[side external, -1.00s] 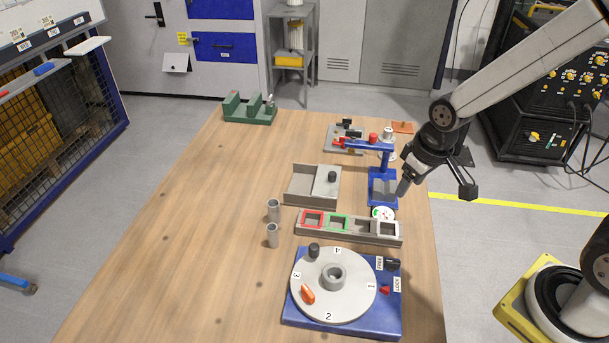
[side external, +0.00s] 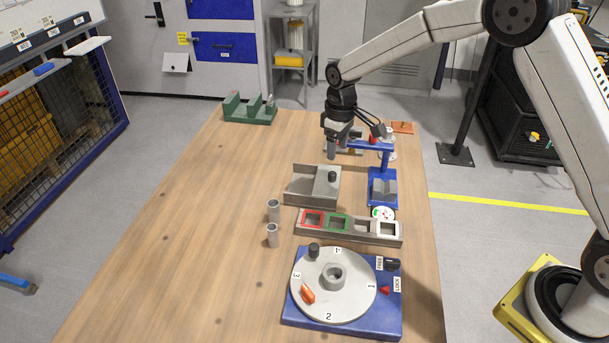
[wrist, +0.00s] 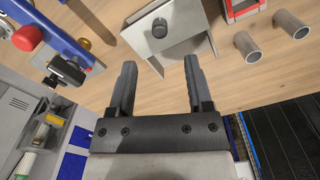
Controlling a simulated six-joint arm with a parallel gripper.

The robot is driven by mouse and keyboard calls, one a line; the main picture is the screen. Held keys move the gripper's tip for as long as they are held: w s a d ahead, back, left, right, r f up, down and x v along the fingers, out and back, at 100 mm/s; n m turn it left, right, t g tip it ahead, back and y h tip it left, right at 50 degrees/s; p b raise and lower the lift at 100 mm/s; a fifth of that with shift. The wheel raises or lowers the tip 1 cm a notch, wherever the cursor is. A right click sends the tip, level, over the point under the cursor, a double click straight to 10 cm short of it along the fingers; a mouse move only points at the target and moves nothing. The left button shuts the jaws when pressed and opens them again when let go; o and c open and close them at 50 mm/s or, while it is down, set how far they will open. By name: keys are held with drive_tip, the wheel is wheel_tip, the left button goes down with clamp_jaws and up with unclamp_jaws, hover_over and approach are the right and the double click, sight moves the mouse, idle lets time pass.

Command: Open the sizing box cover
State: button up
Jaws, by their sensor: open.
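The grey sizing box (side external: 300,198) sits on the table behind the slotted rail. Its flat grey cover (side external: 326,189) lies over the right part and carries a black knob (side external: 332,176); the left part of the box shows uncovered. The cover (wrist: 180,15) and its black knob (wrist: 160,27) also show at the top of the wrist view. My gripper (side external: 331,153) is above and behind the knob in the side view, apart from it. In the wrist view my gripper (wrist: 160,62) has its two fingers spread with nothing between them, and the knob lies beyond the fingertips.
A blue press stand (side external: 382,180) is close right of the box. The rail (side external: 348,231) with coloured frames and two metal tubes (side external: 273,223) are in front. A turntable jig (side external: 335,290) is nearest. A green fixture (side external: 250,112) is far left. The table's left side is clear.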

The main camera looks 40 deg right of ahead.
sight(333, 173)
drive_tip(key=shift+w+a+f, duration=0.1)
drive_tip(key=shift+w+f, duration=0.1)
drive_tip(key=shift+w, duration=0.25)
drive_tip(key=shift+f, duration=0.1)
drive_tip(key=shift+f, duration=3.8)
clamp_jaws()
